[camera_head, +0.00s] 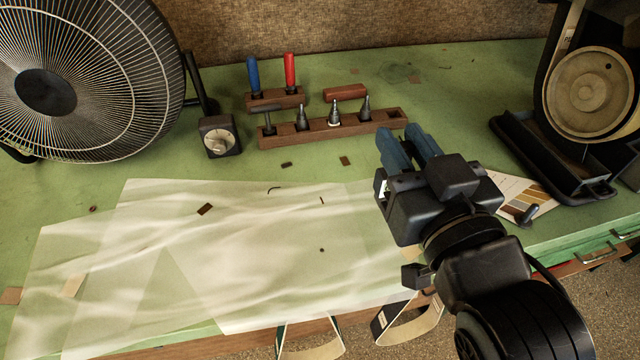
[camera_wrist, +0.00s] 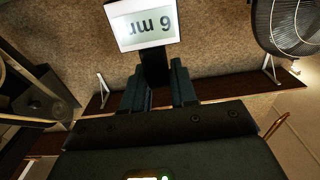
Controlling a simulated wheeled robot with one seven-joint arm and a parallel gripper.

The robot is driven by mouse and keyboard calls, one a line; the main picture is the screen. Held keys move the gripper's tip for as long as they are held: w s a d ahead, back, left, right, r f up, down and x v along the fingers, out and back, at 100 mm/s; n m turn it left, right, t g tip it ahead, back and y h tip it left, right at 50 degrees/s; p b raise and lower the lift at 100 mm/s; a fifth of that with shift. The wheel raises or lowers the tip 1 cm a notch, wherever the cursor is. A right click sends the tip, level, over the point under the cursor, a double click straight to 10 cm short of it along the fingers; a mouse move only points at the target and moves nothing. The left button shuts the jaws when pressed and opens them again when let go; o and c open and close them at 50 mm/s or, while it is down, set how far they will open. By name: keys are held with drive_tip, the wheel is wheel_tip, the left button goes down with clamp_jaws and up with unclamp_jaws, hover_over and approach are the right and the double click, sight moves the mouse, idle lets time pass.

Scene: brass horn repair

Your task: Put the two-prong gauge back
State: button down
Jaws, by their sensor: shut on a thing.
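My gripper (camera_head: 409,146) is over the right part of the bench, with its blue fingers pointing to the back of it. In the wrist view my gripper (camera_wrist: 158,88) is shut on a dark stem that carries a white plate, which I take to be the two-prong gauge (camera_wrist: 143,24). No prongs show, and the gauge is hidden in the head view. A long wooden rack (camera_head: 285,139) with several metal tips standing in it is left of my gripper. I cannot tell which place is the gauge's.
A small wooden block (camera_head: 262,103) holds blue and red tools at the back. A fan (camera_head: 90,90) and a dial block (camera_head: 219,137) stand left. A black tray (camera_head: 545,165) under a round-disc machine (camera_head: 588,92) is right. Translucent sheets (camera_head: 230,255) cover the front.

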drive_tip(key=w+a+f, duration=0.5)
drive_tip(key=a+f, duration=0.4)
drive_tip(key=f, duration=0.1)
drive_tip(key=shift+b, duration=0.35)
drive_tip(key=shift+f+b, duration=0.7)
drive_tip(key=shift+b, duration=0.05)
drive_tip(key=c, duration=0.9)
unclamp_jaws()
drive_tip(key=shift+s+f, duration=0.1)
drive_tip(key=shift+f, duration=0.15)
drive_tip(key=v, duration=0.4)
drive_tip(key=r+b+v, duration=0.1)
drive_tip(key=v, duration=0.6)
drive_tip(key=shift+s+d+r+b, duration=0.1)
drive_tip(key=shift+s+r+b, duration=0.3)
